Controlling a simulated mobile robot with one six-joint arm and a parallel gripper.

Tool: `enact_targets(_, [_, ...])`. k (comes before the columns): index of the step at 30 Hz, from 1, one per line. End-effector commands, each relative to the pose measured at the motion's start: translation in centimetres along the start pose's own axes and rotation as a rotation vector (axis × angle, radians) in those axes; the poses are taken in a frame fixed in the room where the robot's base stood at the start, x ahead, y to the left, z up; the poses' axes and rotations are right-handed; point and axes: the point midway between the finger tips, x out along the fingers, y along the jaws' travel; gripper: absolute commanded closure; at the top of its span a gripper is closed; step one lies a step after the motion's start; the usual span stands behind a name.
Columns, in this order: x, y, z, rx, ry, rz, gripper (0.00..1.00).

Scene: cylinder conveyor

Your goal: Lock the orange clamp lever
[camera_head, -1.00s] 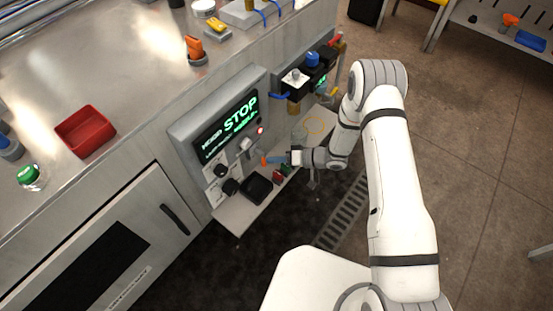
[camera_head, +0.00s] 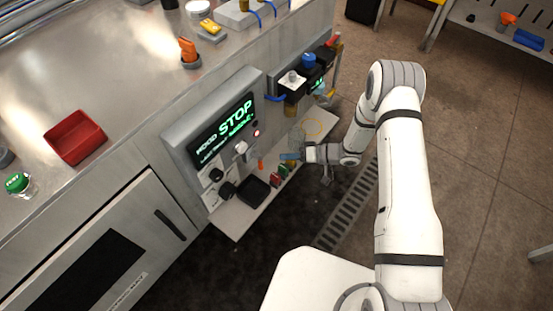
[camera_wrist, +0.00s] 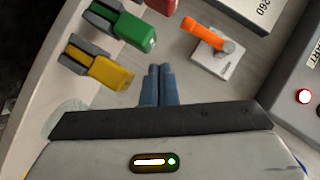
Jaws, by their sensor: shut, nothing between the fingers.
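The orange clamp lever (camera_wrist: 203,34) lies on a small pale plate (camera_wrist: 215,62) in the wrist view, with a round grey pivot at its right end. Its free end reaches left past the plate's edge. In the head view the lever (camera_head: 261,164) is a small orange bar below the STOP screen. My gripper (camera_wrist: 160,68) has its blue fingertips together and empty, below and left of the lever, with a gap between. In the head view my gripper (camera_head: 282,156) is just right of the lever. Whether the lever is latched I cannot tell.
A green block (camera_wrist: 122,27) and a yellow block (camera_wrist: 102,66) sit in grey holders left of my fingers. A red block (camera_wrist: 162,5) is at the top edge. The panel with the STOP screen (camera_head: 222,130) and a black tray (camera_head: 253,190) are close by.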

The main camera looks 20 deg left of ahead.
Motion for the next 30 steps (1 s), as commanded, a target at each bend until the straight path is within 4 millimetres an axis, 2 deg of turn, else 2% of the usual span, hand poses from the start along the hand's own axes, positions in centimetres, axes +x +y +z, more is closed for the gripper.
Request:
enact_targets(1, [-1.3,0.4,0.0,0.001,0.004,0.002,1.00])
enact_targets(6, [-4.6,1.5,0.3,0.001,0.003,0.002,1.00])
enact_targets(12, [-6.7,2.2,0.6,-0.001,-0.001,-0.001,1.00])
enact_targets(30, [-7.1,2.4,0.7,-0.001,-0.002,-0.001,1.00])
